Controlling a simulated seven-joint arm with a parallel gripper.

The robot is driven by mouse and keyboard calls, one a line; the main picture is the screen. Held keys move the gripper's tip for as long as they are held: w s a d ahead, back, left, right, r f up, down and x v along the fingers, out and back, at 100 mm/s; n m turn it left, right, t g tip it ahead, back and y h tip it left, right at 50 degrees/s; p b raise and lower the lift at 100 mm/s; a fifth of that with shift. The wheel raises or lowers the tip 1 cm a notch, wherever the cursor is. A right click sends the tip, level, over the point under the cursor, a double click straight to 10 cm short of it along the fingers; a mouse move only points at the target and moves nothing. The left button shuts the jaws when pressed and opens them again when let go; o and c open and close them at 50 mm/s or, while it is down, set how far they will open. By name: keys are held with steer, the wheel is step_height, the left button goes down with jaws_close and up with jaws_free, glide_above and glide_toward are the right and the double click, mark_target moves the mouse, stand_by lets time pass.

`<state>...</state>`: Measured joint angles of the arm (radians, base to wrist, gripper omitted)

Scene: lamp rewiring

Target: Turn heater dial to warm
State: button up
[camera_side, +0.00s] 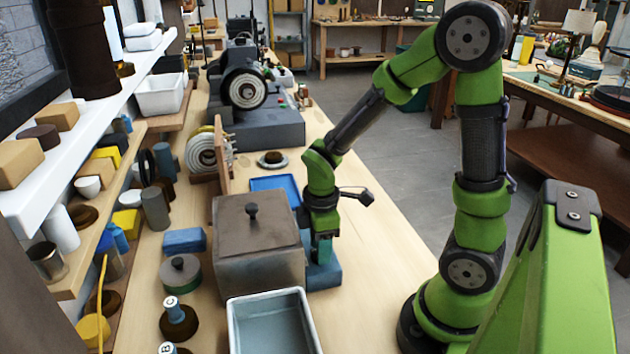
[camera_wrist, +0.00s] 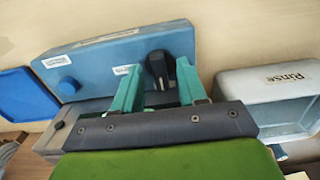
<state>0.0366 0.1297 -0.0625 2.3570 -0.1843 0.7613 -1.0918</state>
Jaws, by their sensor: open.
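The heater (camera_wrist: 108,58) is a blue box with small white labels, seen in the wrist view. Its black dial (camera_wrist: 158,72) sits on the top face towards the right end, and a round blue knob (camera_wrist: 68,85) sits near the left end. In the side view the blue heater (camera_side: 326,274) shows beside the grey-brown lidded box, partly hidden. My gripper (camera_wrist: 160,66) has two teal fingers, open and apart, with the dial between them in the picture; contact is not clear. In the side view my gripper (camera_side: 322,250) points down at the heater. The label text and dial setting are unreadable.
The lidded box (camera_side: 248,240) stands left of my gripper in the side view. The pale tray (camera_side: 236,325), marked "Rinse" in the wrist view (camera_wrist: 290,77), is in front. A blue tray (camera_side: 275,184) lies behind. Bench to the right (camera_side: 385,260) is clear.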

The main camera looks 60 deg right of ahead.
jaws_close()
stand_by(0.4)
steer(key=m, duration=0.4)
steer(key=shift+m, duration=0.4)
steer(key=m, duration=0.4)
steer(key=shift+m, duration=0.3)
steer(key=m, duration=0.4)
steer(key=shift+m, duration=2.2)
